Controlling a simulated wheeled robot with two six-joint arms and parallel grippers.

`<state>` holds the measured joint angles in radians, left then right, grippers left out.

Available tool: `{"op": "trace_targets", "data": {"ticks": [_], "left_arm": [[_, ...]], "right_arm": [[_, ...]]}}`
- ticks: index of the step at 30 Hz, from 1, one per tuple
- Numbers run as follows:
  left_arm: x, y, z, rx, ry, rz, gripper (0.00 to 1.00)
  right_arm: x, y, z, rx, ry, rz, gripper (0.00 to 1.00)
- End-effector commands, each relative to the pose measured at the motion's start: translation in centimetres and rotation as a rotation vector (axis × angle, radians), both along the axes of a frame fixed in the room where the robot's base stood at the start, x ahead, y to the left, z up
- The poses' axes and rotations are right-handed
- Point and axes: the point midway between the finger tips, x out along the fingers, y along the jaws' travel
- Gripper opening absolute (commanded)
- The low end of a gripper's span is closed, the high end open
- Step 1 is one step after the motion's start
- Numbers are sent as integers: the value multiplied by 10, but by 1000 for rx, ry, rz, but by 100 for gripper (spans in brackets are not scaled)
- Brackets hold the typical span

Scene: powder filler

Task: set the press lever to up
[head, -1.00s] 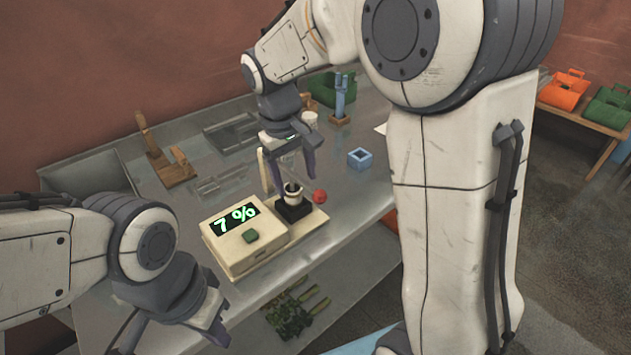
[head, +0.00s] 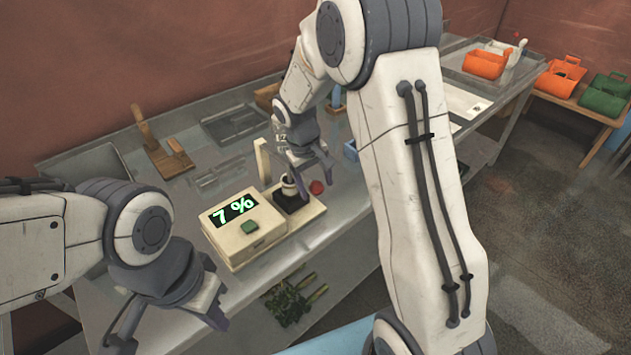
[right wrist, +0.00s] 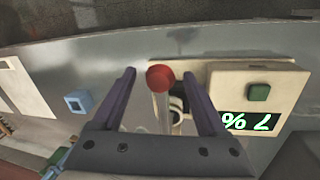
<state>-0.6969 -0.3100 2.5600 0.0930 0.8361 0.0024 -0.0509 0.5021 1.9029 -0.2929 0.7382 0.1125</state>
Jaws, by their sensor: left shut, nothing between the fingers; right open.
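The powder filler (head: 240,245) stands on the grey bench, with a green button and a display reading 7 %. Its press lever's red knob (head: 316,187) sits low, right of the white cup (head: 289,190) on the black base. My right gripper (head: 312,168) is open just above and behind the knob and hides most of the lever. In the right wrist view the red knob (right wrist: 160,78) lies between the spread fingertips, with a gap on both sides, and the pale lever rod (right wrist: 162,112) runs back from it. My left gripper (head: 168,330) is shut and empty, front left.
A blue block (head: 351,150) stands right of the filler, partly behind my right arm; the wrist view shows it too (right wrist: 78,101). A wooden stand (head: 165,155) and trays lie behind. Orange (head: 484,63) and green bins are far right.

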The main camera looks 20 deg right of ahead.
Motion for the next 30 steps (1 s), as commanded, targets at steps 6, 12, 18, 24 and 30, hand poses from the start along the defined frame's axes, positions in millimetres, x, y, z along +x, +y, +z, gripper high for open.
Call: {"op": "trace_targets", "data": {"ticks": [6, 12, 18, 24, 30], "left_arm": [[0, 0, 0, 0, 0, 0, 0], [0, 0, 0, 0, 0, 0, 0], [0, 0, 0, 0, 0, 0, 0], [0, 0, 0, 0, 0, 0, 0], [0, 0, 0, 0, 0, 0, 0]], "right_arm": [[0, 0, -1, 0, 0, 0, 76], [0, 0, 0, 0, -1, 0, 7], [0, 0, 0, 0, -1, 0, 0], [0, 0, 0, 0, -2, 0, 0], [1, 0, 0, -1, -2, 0, 0]]}}
